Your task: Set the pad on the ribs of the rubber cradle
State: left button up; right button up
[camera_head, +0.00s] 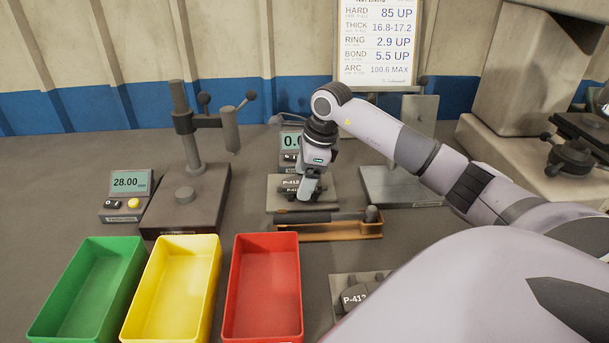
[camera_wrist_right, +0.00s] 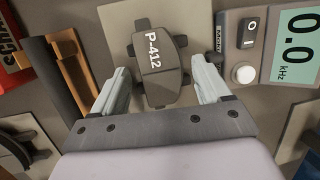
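A dark brake pad (camera_wrist_right: 157,70) marked P-412 lies on a pale grey plate (camera_wrist_right: 112,22) in the wrist view. The pad also shows in the head view (camera_head: 287,183), partly hidden by my gripper. My right gripper (camera_wrist_right: 160,72) is open, with one finger on each side of the pad and a small gap at each side. In the head view my right gripper (camera_head: 308,190) points down over the plate (camera_head: 272,203). My left gripper is not in view.
A wooden tray (camera_head: 340,233) holding a dark rod lies just in front. A kHz meter (camera_wrist_right: 295,45) stands behind. Green (camera_head: 85,300), yellow (camera_head: 170,300) and red (camera_head: 262,300) bins sit front left. A second pad (camera_head: 357,293) lies at front; a press (camera_head: 188,190) stands left.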

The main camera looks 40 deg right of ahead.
jog(key=v, duration=1.2)
jog(key=shift+p, duration=0.35)
jog(key=shift+r, duration=0.1)
